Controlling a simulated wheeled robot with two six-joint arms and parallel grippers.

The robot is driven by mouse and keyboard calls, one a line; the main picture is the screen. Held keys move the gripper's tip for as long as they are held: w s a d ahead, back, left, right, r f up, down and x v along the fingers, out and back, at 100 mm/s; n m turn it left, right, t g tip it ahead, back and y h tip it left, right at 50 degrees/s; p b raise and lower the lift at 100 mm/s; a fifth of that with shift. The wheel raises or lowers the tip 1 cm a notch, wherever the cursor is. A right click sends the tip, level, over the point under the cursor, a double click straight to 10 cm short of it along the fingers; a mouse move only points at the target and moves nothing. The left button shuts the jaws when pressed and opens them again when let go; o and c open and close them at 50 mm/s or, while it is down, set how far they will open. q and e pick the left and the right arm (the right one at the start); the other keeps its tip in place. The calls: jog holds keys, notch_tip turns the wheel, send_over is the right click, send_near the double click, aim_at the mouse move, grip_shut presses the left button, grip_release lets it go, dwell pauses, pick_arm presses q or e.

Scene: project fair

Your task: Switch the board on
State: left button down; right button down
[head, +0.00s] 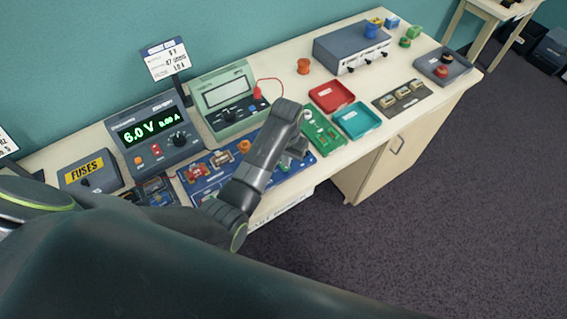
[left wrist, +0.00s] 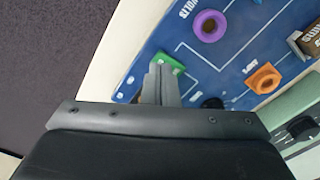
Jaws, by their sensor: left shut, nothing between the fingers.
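The blue circuit board (head: 212,184) lies on the table in the head view, partly hidden by my left arm. It also fills much of the left wrist view (left wrist: 225,75), with white lines, a purple ring (left wrist: 209,26) and an orange piece (left wrist: 264,78). My left gripper (head: 296,152) is low over the board's right part. In the left wrist view its closed fingers (left wrist: 160,82) are empty and right beside a small green part (left wrist: 170,63) on the board. The fingers partly cover that part, and I cannot tell whether they touch it. My right gripper is not in view.
A power supply reading 6.0 V (head: 155,133) and a green meter (head: 228,98) stand behind the board. To its right are a green card (head: 322,135), a red tray (head: 331,96) and a teal tray (head: 357,120). The table's front edge is close to the board.

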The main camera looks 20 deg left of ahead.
pick_arm(q)
jog(key=shift+f+b, duration=0.35)
jog(key=shift+f, duration=0.5)
dwell(0.6)
jog(key=shift+s+f, duration=0.15)
jog(key=shift+w+r+p, duration=0.2)
jog(key=shift+r+p, duration=0.8)
jog(key=shift+r, duration=0.3)
jog(key=shift+s+r, duration=0.1)
jog(key=shift+r, duration=2.1)
jog(key=shift+f, duration=0.1)
